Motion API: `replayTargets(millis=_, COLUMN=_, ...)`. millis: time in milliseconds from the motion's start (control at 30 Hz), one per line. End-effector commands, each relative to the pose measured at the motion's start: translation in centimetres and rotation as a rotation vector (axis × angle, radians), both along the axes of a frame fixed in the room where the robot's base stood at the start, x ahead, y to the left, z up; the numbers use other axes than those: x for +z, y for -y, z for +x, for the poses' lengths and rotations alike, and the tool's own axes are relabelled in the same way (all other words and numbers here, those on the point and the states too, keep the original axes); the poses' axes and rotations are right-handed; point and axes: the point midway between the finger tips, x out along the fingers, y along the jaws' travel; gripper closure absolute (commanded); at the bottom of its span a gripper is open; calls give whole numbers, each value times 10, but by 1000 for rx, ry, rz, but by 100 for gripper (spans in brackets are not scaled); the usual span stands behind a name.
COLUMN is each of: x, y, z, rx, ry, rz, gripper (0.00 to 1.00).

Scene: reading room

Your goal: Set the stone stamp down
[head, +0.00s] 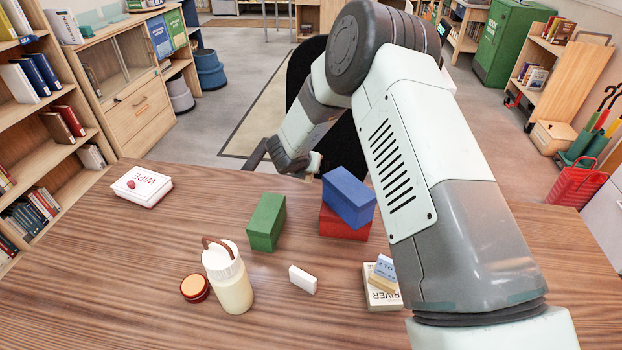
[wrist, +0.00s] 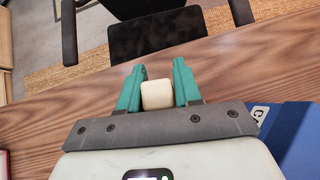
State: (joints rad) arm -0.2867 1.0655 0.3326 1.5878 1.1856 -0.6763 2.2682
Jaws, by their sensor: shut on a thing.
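The stone stamp (wrist: 157,95) is a small cream block with rounded edges. In the wrist view it sits between the green fingers of my gripper (wrist: 158,75), which is shut on it. The fingers point toward the far edge of the wooden table (wrist: 60,125). I cannot tell how high the stamp is above the tabletop. In the head view my arm reaches to the table's far edge, and the stamp cannot be made out there.
A green box (head: 266,222) and a blue box (head: 348,196) on a red box (head: 343,226) stand nearby. A bottle (head: 232,285), round tin (head: 195,288), white block (head: 302,280), book (head: 382,300) and wipes pack (head: 142,186) are on the table. The left front is clear.

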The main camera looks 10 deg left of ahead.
Motion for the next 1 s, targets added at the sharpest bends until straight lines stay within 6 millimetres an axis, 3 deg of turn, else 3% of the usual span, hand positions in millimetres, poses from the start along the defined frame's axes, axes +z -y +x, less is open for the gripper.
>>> replayTargets(millis=267, x=26, y=0, z=1, rx=0, ry=2, rz=1, gripper=100)
replayTargets(millis=500, x=76, y=0, z=1, rx=-1, ry=5, rz=3, gripper=100)
replayTargets(millis=600, x=66, y=14, z=12, rx=79, ry=-2, rz=-1, gripper=100)
replayTargets(millis=1000, x=56, y=58, z=40, rx=388, ry=-2, rz=5, gripper=100)
